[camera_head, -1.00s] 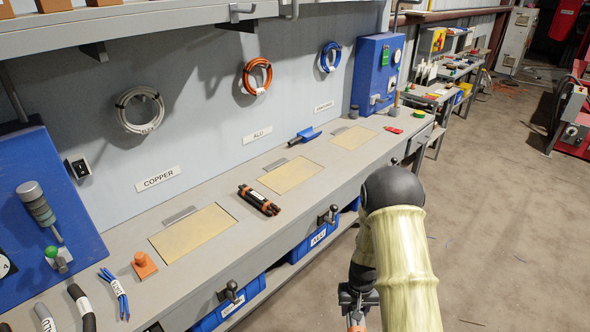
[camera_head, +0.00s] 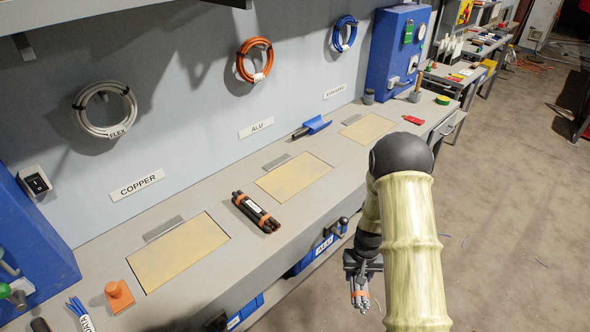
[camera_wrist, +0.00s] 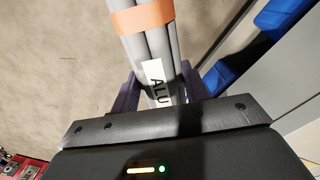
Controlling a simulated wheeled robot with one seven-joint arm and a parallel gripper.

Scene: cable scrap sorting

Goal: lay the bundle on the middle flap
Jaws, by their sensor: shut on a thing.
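My gripper (camera_head: 360,278) is shut on a bundle of grey cables (camera_wrist: 150,50) with an orange band and a white tag reading ALU. The bundle also shows small in the head view (camera_head: 360,293), held out over the floor in front of the bench. The middle flap (camera_head: 294,177) is a bare tan panel set in the bench top below the ALU wall sign (camera_head: 256,128). My gripper is lower right of this flap in the picture, clear of the bench.
A dark bundle with orange bands (camera_head: 256,212) lies between the middle flap and the left flap (camera_head: 178,253). The right flap (camera_head: 367,129) is bare. A blue scoop-like tool (camera_head: 312,127) lies behind the flaps. Handles and blue bins (camera_head: 310,262) line the bench front.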

